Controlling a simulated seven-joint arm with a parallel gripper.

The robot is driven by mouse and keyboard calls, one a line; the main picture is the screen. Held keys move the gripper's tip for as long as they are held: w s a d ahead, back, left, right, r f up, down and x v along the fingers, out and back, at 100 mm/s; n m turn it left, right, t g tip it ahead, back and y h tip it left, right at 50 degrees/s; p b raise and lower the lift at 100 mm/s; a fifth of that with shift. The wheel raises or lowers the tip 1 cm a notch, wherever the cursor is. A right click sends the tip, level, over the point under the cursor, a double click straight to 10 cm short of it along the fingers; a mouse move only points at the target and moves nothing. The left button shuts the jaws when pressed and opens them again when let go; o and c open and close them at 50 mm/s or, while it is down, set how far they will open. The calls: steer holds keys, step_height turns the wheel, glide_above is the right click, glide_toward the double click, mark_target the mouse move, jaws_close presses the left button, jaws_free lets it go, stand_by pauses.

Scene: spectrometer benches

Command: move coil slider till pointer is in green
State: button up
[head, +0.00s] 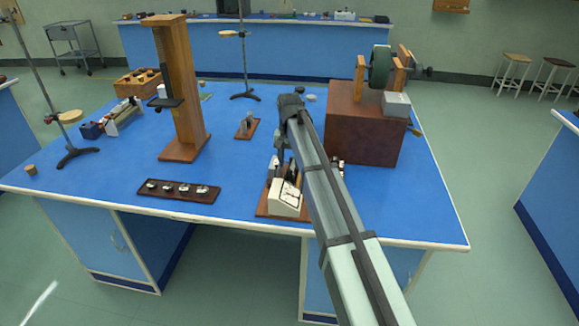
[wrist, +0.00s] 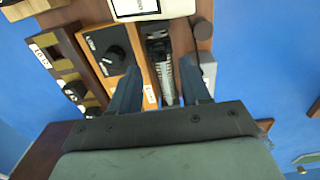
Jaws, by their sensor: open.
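The white meter box (head: 288,196) stands on a wooden base (head: 262,212) near the bench's front edge; its pointer and any green zone are too small to tell. In the wrist view the meter's edge (wrist: 150,8) is cut off at the top. A ribbed, coil-like part in a dark frame (wrist: 160,62) lies between my fingers, beside an orange wooden box with a black knob (wrist: 115,56). My gripper (wrist: 160,88) is open, fingers on either side of the coil part; contact cannot be told. In the head view my gripper (head: 281,156) is above the set, and my arm hides its right side.
A brown box (head: 362,125) with a wheel apparatus stands at right. A tall wooden stand (head: 178,85) rises at left. A dark tray (head: 178,191) with several small pieces lies front left. A small wooden-based piece (head: 246,128) sits behind my gripper. Blue bench between them is clear.

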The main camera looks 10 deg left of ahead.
step_height(320, 180, up, 11)
stand_by(0.4)
steer(key=shift+f, duration=0.1)
